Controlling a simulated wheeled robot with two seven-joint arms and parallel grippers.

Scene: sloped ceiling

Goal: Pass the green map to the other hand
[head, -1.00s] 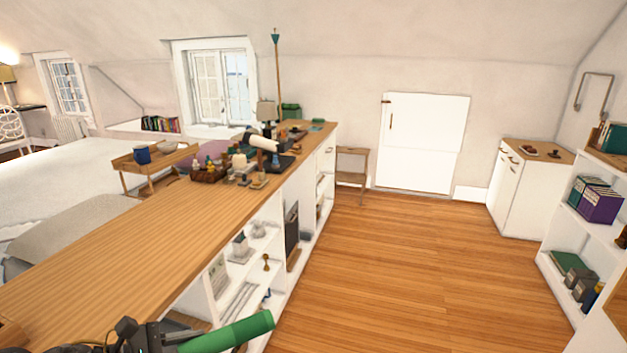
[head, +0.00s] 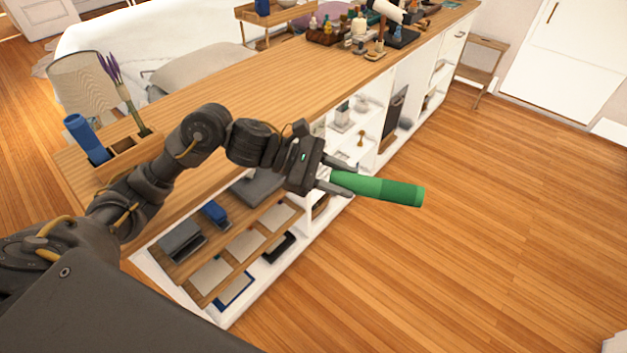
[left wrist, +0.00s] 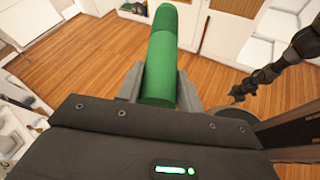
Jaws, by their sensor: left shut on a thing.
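The green map (head: 390,190) is a rolled green tube. My left gripper (head: 345,182) is shut on it near one end, and the rest of the roll sticks out to the right over the floor, beside the long counter. In the left wrist view the map (left wrist: 160,65) runs away from the camera between the two fingers (left wrist: 158,88). My right arm shows dark at the right of the left wrist view, with its gripper (left wrist: 238,95) at the lower end, apart from the map. Its jaws are too small to make out.
The long wooden counter (head: 240,85) with open shelves lies behind and below my left arm. A lamp (head: 80,88), a blue cylinder (head: 85,138) and a wooden holder (head: 130,155) stand at its near end. The wooden floor (head: 480,240) on the right is clear.

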